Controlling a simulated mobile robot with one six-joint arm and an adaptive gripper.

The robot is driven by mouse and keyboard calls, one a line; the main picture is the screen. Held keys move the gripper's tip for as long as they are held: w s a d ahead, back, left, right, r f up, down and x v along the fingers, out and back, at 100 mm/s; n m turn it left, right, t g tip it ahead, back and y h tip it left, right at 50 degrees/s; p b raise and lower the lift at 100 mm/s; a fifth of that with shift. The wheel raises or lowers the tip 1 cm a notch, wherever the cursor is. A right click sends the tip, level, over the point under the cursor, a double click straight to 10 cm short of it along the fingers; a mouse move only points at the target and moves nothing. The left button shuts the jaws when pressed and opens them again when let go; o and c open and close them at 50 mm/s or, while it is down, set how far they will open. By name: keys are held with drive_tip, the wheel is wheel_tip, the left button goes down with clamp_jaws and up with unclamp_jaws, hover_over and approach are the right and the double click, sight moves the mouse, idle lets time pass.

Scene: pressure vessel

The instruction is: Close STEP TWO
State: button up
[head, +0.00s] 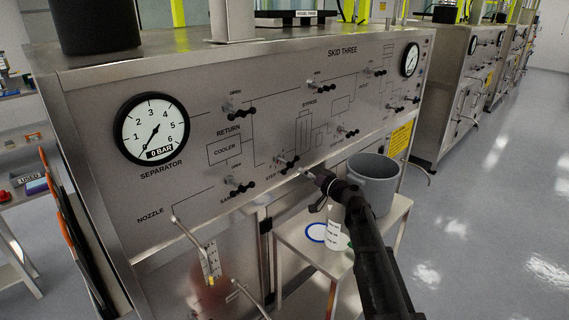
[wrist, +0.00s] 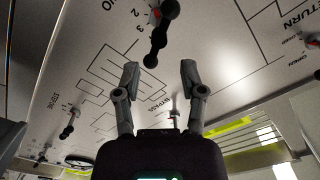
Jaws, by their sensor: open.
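The STEP TWO valve handle (head: 288,162) is a black lobed lever on the grey SKID THREE panel (head: 200,190), low and near its middle. In the wrist view the lever (wrist: 155,42) hangs from the top edge, with a dial marked 2 and 3 and part of its label beside it. My gripper (head: 309,174) is just right of the lever in the head view. In the wrist view my gripper (wrist: 160,78) has its two fingers apart, and the lever's lower end is just above the gap. I see no contact. My gripper partly hides the panel there.
The STEP ONE lever (head: 346,132) is up and right, the RETURN lever (head: 238,111) up and left, and another lever (head: 240,187) lower left. Below my arm, a small table (head: 300,247) carries a grey bucket (head: 374,182) and a white bottle (head: 336,236).

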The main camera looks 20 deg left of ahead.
sight(289, 165)
drive_tip(key=x, duration=1.1)
clamp_jaws()
